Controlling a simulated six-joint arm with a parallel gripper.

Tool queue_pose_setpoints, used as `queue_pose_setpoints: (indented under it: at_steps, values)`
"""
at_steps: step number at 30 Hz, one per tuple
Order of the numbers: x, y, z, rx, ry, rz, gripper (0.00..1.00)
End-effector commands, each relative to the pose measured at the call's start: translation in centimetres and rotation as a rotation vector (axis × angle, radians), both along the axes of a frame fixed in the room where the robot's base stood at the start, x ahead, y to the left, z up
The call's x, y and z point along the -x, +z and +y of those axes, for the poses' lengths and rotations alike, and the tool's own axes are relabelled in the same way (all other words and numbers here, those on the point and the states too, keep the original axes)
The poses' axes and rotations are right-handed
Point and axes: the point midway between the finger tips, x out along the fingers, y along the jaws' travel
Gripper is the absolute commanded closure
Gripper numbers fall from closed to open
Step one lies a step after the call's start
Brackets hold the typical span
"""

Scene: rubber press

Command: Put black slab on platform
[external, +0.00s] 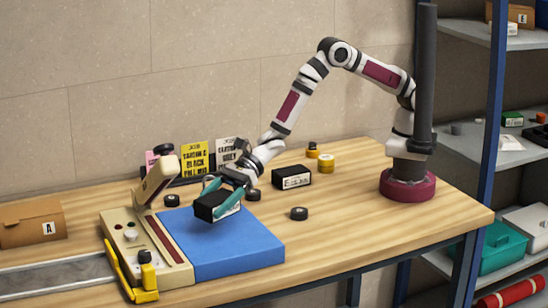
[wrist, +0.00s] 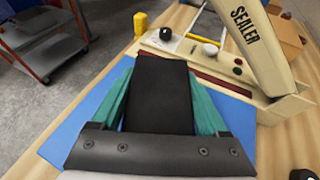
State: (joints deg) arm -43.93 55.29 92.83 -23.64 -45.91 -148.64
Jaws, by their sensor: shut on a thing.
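The black slab (external: 208,209) is a dark block with a pale label on one side. It also fills the middle of the wrist view (wrist: 160,92). My gripper (external: 217,200) is shut on it, with one teal finger along each side. The gripper holds the slab over the far part of the flat blue platform (external: 225,250), which shows at both sides of the slab in the wrist view (wrist: 68,130). The slab seems a little above the surface; its underside is hidden, so I cannot tell the exact gap.
The cream sealer (external: 145,235) stands at the platform's left edge with its arm raised. A black labelled box (external: 291,177), a black disc (external: 299,214) and yellow jars (external: 326,163) are to the right. Card signs (external: 195,158) stand behind. The platform's front is clear.

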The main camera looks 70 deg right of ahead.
Motion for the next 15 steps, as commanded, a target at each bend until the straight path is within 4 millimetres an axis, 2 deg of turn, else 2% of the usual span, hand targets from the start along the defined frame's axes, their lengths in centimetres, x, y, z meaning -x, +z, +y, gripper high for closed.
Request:
queue_pose_setpoints:
  at_steps: [7,15]
  values:
    - [0.2,-4.0,0.6,0.000,0.000,0.000,1.00]
    - [0.2,-4.3,0.6,-0.001,0.000,-0.002,1.00]
